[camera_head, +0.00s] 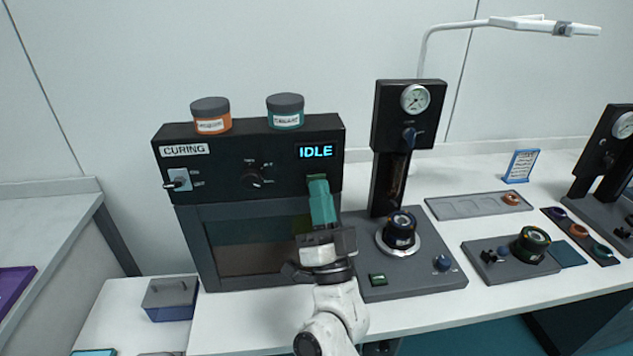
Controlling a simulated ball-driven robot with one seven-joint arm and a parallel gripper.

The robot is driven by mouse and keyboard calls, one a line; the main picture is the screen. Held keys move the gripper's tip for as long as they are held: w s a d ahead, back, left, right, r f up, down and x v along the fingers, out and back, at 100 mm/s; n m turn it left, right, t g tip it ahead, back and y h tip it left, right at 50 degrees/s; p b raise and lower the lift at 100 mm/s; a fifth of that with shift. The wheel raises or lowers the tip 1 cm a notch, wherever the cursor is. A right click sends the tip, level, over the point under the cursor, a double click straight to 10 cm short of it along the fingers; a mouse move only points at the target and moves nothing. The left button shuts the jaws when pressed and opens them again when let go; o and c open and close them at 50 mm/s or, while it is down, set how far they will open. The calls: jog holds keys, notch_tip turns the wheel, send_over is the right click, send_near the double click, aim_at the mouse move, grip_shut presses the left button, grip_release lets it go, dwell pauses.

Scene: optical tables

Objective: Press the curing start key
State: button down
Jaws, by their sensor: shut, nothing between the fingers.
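My gripper (318,180), with green fingers, is shut and empty in front of the panel's right part, just below the display. The start key is not clearly visible; my fingers cover that area. I cannot tell whether the fingertips touch the panel.
Two jars, orange (210,116) and teal (286,112), stand on top of the unit. A press station with a gauge (415,98) and green button (378,279) stands close on the right. A grey tray (465,206) lies farther right. A lidded box (170,300) sits at the left.

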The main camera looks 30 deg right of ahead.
jog(key=shift+w, duration=0.15)
dwell(0.5)
jog(key=shift+s+a+p, duration=0.25)
jog(key=shift+s+p, duration=0.05)
jog(key=shift+s, duration=0.55)
jog(key=shift+s, duration=0.1)
jog(key=s, duration=0.1)
jog(key=s+a+p, duration=0.1)
jog(key=s, duration=0.2)
jog(key=shift+s+a, duration=0.25)
dwell(0.6)
